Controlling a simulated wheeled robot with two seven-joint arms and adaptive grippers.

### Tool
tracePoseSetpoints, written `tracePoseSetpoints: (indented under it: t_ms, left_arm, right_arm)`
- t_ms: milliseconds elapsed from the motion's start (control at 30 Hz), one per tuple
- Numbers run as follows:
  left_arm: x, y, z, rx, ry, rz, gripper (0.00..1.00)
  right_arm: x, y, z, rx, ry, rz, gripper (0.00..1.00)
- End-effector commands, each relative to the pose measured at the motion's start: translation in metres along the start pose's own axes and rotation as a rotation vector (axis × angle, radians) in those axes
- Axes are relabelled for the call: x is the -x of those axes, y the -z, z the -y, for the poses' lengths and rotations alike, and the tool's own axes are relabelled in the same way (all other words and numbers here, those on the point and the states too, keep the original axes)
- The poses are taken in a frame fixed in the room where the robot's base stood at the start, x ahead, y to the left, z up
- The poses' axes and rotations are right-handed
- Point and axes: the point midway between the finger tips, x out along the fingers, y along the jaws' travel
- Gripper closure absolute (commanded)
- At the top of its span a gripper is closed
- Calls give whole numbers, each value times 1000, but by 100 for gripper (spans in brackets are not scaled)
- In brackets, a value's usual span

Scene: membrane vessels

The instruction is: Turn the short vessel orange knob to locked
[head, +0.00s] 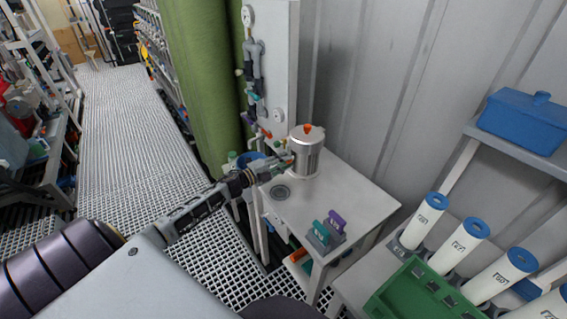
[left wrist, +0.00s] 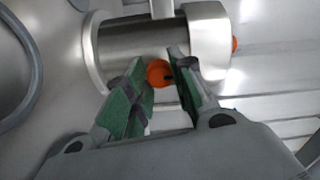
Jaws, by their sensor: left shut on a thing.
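The short vessel (head: 307,156) is a shiny metal cylinder standing upright on a small white table, with an orange piece (head: 308,129) on its lid. It also fills the top of the left wrist view (left wrist: 130,42), lying sideways there. An orange knob (left wrist: 158,73) sticks out from its side. My left gripper (left wrist: 162,88) has green finger pads, one on each side of this knob, and is shut on it. In the head view the left gripper (head: 284,162) reaches the vessel's left side from the left. Its fingers partly cover the knob. My right gripper is not in view.
A pipe panel (head: 268,70) stands behind. At right are white membrane tubes (head: 424,220), a green tray (head: 415,295) and a blue box (head: 520,122).

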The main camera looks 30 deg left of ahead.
Motion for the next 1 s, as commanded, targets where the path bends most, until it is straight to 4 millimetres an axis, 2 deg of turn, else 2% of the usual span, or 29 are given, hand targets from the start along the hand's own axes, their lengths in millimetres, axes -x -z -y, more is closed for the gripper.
tracePoseSetpoints:
  t_ms: [33, 67, 233, 667, 1000]
  left_arm:
    - [0, 0, -2, 1, -2, 1, 99]
    - [0, 0, -2, 1, -2, 1, 74]
    - [0, 0, -1, 1, -2, 1, 52]
    - [1, 0, 0, 1, -1, 0, 52]
    - [17, 0, -2, 2, -2, 0, 52]
  right_arm:
    - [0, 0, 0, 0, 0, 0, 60]
    - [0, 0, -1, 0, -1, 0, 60]
    - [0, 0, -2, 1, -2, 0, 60]
    - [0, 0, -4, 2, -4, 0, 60]
    - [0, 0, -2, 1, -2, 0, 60]
